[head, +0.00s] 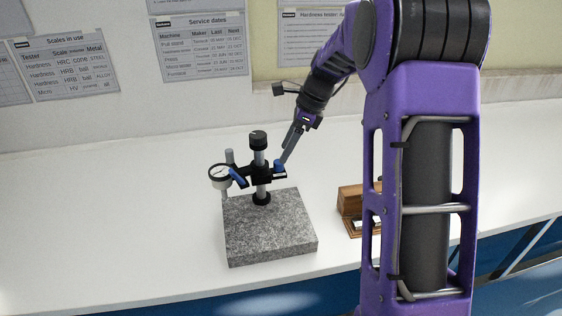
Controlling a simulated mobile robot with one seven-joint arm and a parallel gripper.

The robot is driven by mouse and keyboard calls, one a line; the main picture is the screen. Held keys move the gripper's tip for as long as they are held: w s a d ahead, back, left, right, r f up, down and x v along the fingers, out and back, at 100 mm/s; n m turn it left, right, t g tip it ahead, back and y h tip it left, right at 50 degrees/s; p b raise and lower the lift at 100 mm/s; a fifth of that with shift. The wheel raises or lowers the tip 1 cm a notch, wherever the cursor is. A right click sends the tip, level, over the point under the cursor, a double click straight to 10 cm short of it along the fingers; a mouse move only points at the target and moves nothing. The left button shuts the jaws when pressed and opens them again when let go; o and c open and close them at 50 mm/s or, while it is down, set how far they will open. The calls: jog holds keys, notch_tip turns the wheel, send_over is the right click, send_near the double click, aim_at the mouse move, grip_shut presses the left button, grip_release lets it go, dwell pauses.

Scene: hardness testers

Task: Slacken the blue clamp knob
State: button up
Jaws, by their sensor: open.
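A dial gauge stand has a black clamp (261,173) on its upright post. A small blue knob (279,166) shows at the clamp's right side. A longer blue part (238,178) shows at the left, beside the round white dial gauge (220,174). My gripper (284,160) reaches down from the upper right, its fingertips at or just above the right blue knob. It is open, though the gap between the fingers is hard to see from here. I cannot tell whether the fingers touch the knob; they partly hide it.
A wooden box (351,203) stands to the right, partly hidden by my arm. The white bench (110,220) is clear at left. The wall with posted sheets is behind.

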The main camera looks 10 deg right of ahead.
aim_at(279, 165)
jog(key=shift+x, duration=2.1)
jog(key=shift+r, duration=0.1)
grip_shut()
